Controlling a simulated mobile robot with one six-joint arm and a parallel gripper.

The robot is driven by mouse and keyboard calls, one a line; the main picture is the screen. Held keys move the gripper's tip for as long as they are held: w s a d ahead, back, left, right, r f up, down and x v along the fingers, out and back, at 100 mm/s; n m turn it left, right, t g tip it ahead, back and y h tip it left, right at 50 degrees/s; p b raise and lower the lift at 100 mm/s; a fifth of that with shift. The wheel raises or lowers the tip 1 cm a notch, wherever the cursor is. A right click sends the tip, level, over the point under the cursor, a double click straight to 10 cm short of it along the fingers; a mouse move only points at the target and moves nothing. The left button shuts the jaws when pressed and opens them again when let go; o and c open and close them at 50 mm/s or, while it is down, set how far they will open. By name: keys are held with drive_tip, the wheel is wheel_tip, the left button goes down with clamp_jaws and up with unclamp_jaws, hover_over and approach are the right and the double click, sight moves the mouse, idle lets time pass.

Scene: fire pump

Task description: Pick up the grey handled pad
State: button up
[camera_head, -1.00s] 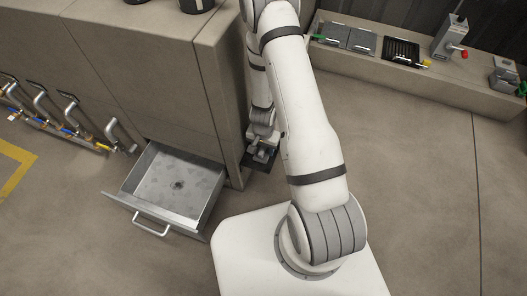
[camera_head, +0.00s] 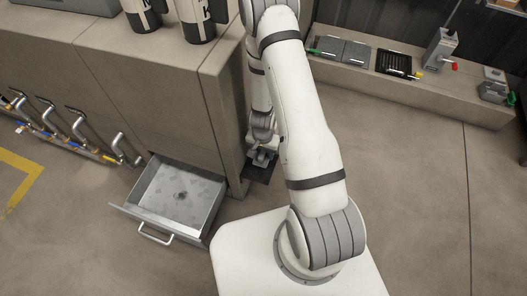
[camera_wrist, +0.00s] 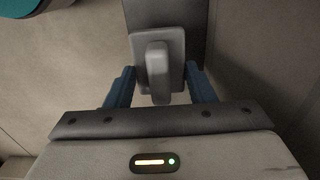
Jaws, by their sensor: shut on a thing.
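The grey handled pad shows in the wrist view as a light grey plate with a raised grey handle (camera_wrist: 158,65), with a darker grey strip running up behind it. My gripper (camera_wrist: 160,85) has its two blue fingers on either side of the handle and is shut on it. In the head view my gripper (camera_head: 263,158) is low beside the cabinet corner, partly behind my arm. A dark flat pad (camera_head: 258,173) shows just under it. Whether the pad touches the floor is unclear.
A low bench (camera_head: 400,85) at the back right holds grey panels (camera_head: 345,50) and devices. Floor on the right is clear.

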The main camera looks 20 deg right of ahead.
drive_tip(key=shift+s+d+f+b, duration=0.25)
drive_tip(key=shift+d+b, duration=0.2)
drive_tip(key=shift+b, duration=0.55)
drive_tip(key=s+d+b, duration=0.7)
drive_tip(key=s+d, duration=0.4)
drive_tip(key=d, duration=0.4)
drive_tip(key=shift+r, duration=0.3)
drive_tip(key=o, duration=0.5)
drive_tip(key=c, duration=0.3)
drive_tip(key=shift+r, duration=0.1)
